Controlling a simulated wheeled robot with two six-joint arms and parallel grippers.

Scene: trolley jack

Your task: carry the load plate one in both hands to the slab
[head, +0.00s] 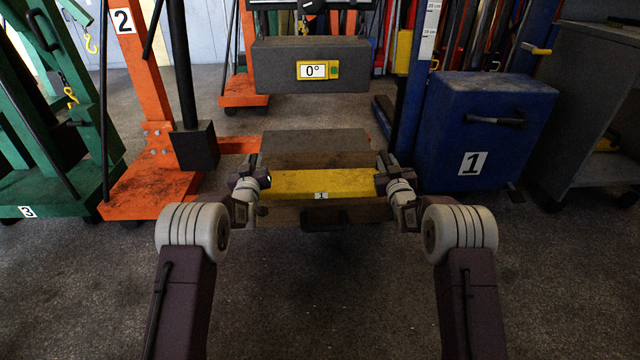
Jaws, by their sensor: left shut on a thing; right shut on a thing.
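The load plate one (322,182), a yellow bar with a small "1" tag on its front, is held level between my two grippers in the middle of the head view. My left gripper (261,183) is shut on its left end and my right gripper (382,184) is shut on its right end. A grey slab (275,66) with a yellow "0°" readout is further back and higher, above the floor. A brown-grey block (315,146) shows just behind the plate. Whether the plate touches this block cannot be told.
A brown block edge (285,216) shows below the plate. An orange hoist (150,110) marked 2 and a green hoist (45,120) marked 3 stand at left. A blue box (490,140) marked 1 and a grey cabinet (595,110) stand at right. The front floor is clear.

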